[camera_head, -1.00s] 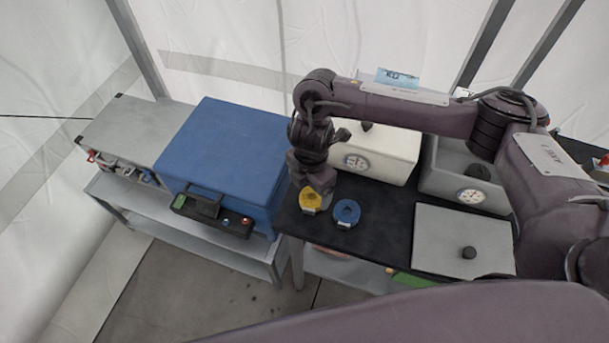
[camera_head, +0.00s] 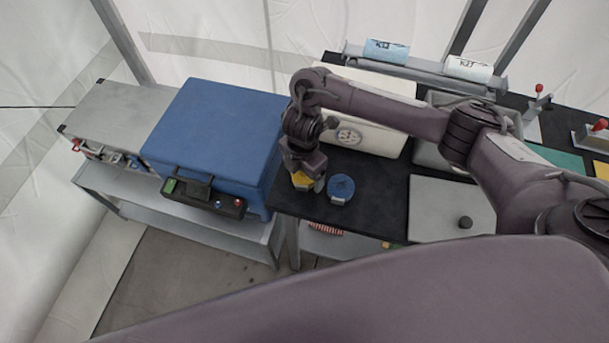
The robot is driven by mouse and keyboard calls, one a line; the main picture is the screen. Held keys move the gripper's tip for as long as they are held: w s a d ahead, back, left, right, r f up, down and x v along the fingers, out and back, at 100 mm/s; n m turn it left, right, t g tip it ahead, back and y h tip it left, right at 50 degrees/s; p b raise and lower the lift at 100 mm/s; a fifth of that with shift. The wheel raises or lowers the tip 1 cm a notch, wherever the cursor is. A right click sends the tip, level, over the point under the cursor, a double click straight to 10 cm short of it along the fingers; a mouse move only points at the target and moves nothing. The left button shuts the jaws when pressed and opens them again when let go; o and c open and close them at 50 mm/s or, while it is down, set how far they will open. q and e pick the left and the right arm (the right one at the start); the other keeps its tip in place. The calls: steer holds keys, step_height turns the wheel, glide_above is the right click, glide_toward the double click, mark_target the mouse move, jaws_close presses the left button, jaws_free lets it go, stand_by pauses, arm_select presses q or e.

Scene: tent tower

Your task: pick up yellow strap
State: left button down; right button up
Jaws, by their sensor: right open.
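The yellow strap (camera_head: 302,181) is a small coiled roll on the left part of the black table top (camera_head: 372,222). My right gripper (camera_head: 307,184) is pointed down right over it, with its fingers open around or just above the roll and hiding part of it. I cannot tell whether the fingers touch it. A blue strap roll (camera_head: 341,187) lies just to the right of the yellow one, apart from the gripper. My left gripper is not in view.
A large blue case (camera_head: 222,130) with a black control panel stands left of the table. A white box with a gauge (camera_head: 365,140) is behind the straps. A grey lidded box (camera_head: 445,210) is to the right. Labelled rolls (camera_head: 386,50) lie on a rack at the back.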

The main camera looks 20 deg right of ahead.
steer(key=c, duration=0.6)
steer(key=shift+c, duration=2.5)
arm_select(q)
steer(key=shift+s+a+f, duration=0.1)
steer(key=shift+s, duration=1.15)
arm_select(e)
steer(key=shift+c, duration=0.2)
